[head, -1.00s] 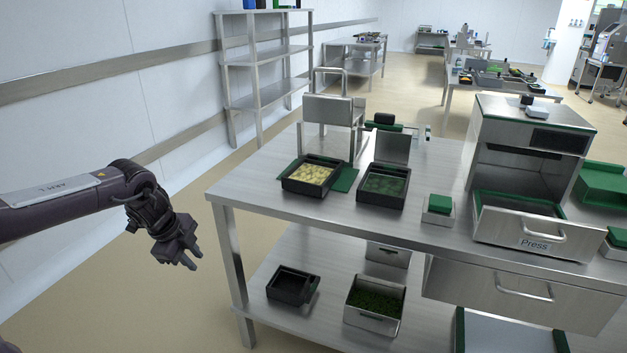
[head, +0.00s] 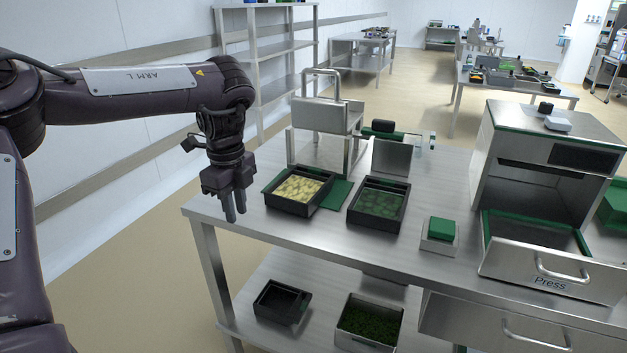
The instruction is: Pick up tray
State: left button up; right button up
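A black tray (head: 290,207) filled with pale yellow pieces sits on the steel table, partly over a green mat (head: 337,194). A second black tray (head: 373,221) with green contents stands to its right. An empty-looking black tray (head: 282,303) lies on the lower shelf. My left gripper (head: 236,213) points down just left of the yellow-filled tray, near the table's left edge and apart from the tray. Its two fingers show a narrow gap with nothing between them. My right gripper is not in view.
A steel press (head: 548,160) with a pulled-out drawer stands at the right. A steel frame with a handle (head: 320,114) stands behind the trays. The table's left front corner is clear.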

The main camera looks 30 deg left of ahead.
aim_at(300, 189)
jog(key=i, duration=1.1)
